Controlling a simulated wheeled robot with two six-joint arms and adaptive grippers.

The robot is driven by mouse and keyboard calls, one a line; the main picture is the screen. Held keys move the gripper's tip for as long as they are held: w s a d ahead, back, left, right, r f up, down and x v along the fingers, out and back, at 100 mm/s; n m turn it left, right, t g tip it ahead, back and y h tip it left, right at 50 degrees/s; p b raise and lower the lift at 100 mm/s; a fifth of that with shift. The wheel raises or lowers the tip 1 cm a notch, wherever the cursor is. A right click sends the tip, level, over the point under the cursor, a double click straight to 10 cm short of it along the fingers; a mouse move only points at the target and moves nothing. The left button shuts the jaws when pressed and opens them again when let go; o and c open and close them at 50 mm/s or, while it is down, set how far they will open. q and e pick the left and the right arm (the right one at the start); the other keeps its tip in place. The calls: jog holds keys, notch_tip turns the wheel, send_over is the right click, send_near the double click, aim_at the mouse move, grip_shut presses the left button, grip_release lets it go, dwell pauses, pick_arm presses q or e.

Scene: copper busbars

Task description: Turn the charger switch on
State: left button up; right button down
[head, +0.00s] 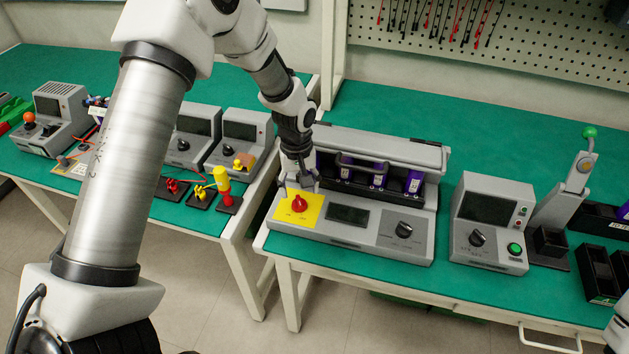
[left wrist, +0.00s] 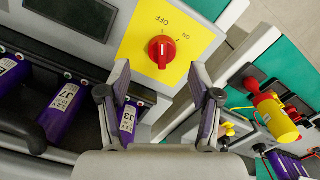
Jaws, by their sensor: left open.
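The charger (head: 350,225) is a grey box near the front left of the right-hand table. A red rotary switch (head: 299,204) sits on its yellow plate (head: 283,210). In the left wrist view the red switch (left wrist: 161,50) shows between OFF and ON labels, with its light pointer line toward the top, near OFF. My left gripper (head: 300,183) is above and just behind the switch. In the left wrist view its fingers (left wrist: 165,95) are spread apart with nothing between them, one at each side below the switch. I cannot tell the exact height gap.
Purple battery cells (head: 380,180) stand in the charger's rear bay under a handle. A grey meter (head: 488,222) with a black knob and green button is to the right, beside a lever press (head: 570,185). A gap separates the two tables.

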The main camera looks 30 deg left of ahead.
aim_at(299, 201)
pick_arm(q)
jog(key=shift+w+a+r+n, duration=0.15)
jog(key=shift+w+r, duration=0.05)
jog(key=shift+r, duration=0.25)
jog(key=shift+w+a+r+n, duration=0.1)
jog(key=shift+w+r+n, duration=0.1)
jog(key=shift+r, duration=0.25)
jog(key=shift+s+d+f, duration=0.3)
jog(key=shift+s+f, duration=0.4)
jog(key=shift+f, duration=0.15)
jog(key=f, duration=0.5)
jog(key=shift+w+a+f+p, duration=0.2)
jog(key=shift+w+a+p, duration=0.05)
jog(key=shift+w+p, duration=0.15)
jog(key=shift+s+d+r, duration=0.1)
jog(key=shift+s+d, duration=0.05)
jog(key=shift+s, duration=0.05)
jog(key=c, duration=1.1)
